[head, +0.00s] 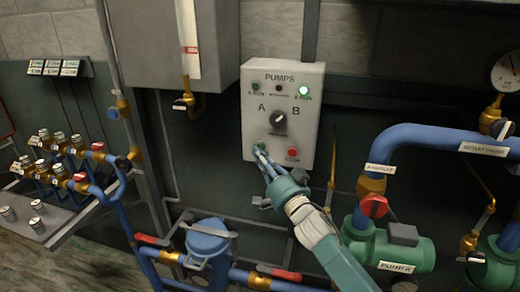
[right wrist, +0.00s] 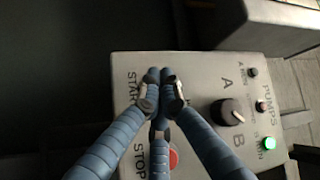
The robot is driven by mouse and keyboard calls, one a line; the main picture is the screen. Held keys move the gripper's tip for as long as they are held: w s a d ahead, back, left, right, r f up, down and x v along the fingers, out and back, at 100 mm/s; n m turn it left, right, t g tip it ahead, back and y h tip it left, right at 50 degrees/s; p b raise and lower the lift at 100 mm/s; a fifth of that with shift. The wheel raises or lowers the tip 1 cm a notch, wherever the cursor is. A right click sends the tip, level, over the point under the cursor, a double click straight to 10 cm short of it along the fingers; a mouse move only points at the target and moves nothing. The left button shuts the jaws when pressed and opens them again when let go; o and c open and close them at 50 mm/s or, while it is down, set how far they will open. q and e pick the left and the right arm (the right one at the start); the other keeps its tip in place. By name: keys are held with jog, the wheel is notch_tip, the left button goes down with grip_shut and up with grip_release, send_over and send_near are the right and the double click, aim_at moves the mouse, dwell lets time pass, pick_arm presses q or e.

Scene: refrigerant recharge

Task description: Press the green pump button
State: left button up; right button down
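The grey PUMPS control box (head: 316,115) is on the wall in the head view. Its green button (head: 261,144) is at the lower left, mostly covered by my fingertips. My right gripper (head: 261,152) reaches up to it from below right, fingers drawn together and empty. In the right wrist view its fingertips (right wrist: 160,78) meet over the START label side of the box (right wrist: 195,72) and hide the button. I cannot tell whether they touch it. The red STOP button (head: 292,152) is just to the right. My left gripper is not in view.
The A/B selector knob (head: 279,119) sits above the buttons, and the right green lamp (head: 303,91) is lit. Below and right are blue pipes (head: 425,137), a red valve handle (head: 374,206) and a green pump (head: 392,250). A grey cabinet (head: 150,40) hangs upper left.

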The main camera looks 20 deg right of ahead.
dwell(0.5)
jog(key=shift+s+a+p, duration=0.35)
jog(key=shift+s+a, duration=0.05)
jog(key=shift+s, duration=0.3)
jog(key=s+a, duration=0.1)
jog(key=s, duration=0.1)
jog(key=s+a+p, duration=0.1)
jog(key=s, duration=0.1)
jog(key=shift+a, duration=0.4)
dwell(0.5)
